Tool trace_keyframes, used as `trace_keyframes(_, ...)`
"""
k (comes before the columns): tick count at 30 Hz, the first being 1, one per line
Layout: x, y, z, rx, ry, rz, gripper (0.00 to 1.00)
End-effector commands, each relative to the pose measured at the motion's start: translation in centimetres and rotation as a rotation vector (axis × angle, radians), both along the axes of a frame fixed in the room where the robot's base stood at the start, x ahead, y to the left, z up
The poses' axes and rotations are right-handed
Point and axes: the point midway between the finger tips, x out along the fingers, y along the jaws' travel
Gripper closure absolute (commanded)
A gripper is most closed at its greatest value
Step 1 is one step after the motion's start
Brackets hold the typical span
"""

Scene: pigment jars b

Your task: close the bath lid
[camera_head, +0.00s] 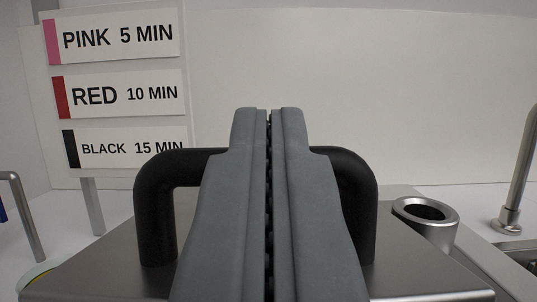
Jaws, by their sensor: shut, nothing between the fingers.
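The bath lid (110,277) is a grey metal plate across the bottom of the view, seen lying nearly flat. A thick black arched handle (152,205) stands up on it. My gripper (268,112) is shut and empty, in the middle of the view. Its grey fingers stand in front of the handle and hide the middle of its bar. I cannot tell whether the fingers touch the handle.
A sign board (115,90) at the back left reads PINK 5 MIN, RED 10 MIN, BLACK 15 MIN. A metal cylinder (428,218) with a dark opening stands right of the handle. A faucet (519,165) and sink edge are far right. A metal bar (24,215) stands far left.

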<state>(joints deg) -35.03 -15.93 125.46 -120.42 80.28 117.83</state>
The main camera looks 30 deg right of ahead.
Motion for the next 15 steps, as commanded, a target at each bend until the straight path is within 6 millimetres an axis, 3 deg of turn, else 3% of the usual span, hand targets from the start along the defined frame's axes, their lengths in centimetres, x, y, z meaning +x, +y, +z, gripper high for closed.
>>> trace_keyframes(15, -0.6, 0.4, -2.3, -0.001, 0.001, -0.002, 1.0)
